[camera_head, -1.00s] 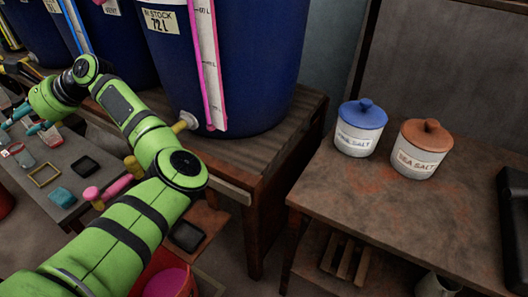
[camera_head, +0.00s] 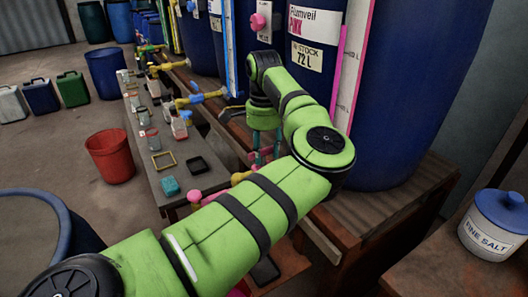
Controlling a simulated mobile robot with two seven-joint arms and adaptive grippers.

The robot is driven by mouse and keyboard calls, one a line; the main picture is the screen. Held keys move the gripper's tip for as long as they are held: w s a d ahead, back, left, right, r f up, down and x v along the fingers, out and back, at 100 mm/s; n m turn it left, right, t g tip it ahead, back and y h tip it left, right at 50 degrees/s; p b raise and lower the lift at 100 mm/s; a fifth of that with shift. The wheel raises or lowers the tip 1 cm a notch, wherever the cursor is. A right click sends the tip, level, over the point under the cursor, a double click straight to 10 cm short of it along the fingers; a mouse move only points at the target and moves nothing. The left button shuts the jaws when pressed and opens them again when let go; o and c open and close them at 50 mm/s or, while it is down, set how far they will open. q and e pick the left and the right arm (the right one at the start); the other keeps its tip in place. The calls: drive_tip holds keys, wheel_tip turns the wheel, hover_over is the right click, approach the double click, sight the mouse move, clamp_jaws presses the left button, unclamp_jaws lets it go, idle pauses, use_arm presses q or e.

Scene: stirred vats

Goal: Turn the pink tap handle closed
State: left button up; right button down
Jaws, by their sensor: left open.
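The pink tap handle (camera_head: 195,197) shows on the left of my left arm, low in front of the vat labelled PINK (camera_head: 390,120). Yellow tap parts (camera_head: 240,177) lie beside it, and my arm hides some of the tap. A smaller pink piece (camera_head: 253,156) shows close to the gripper's fingers. My left gripper (camera_head: 265,154) points down with teal fingers, open, above and right of the handle. My forearm partly covers the fingers, and I cannot tell whether they touch anything. My right gripper is not in view.
More taps stand along the vats behind. A red bucket (camera_head: 110,157) is on the floor left. A FINE SALT jar (camera_head: 489,240) stands at right. The left floor has free room.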

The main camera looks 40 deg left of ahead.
use_arm(q)
drive_tip(key=shift+f, duration=0.4)
clamp_jaws()
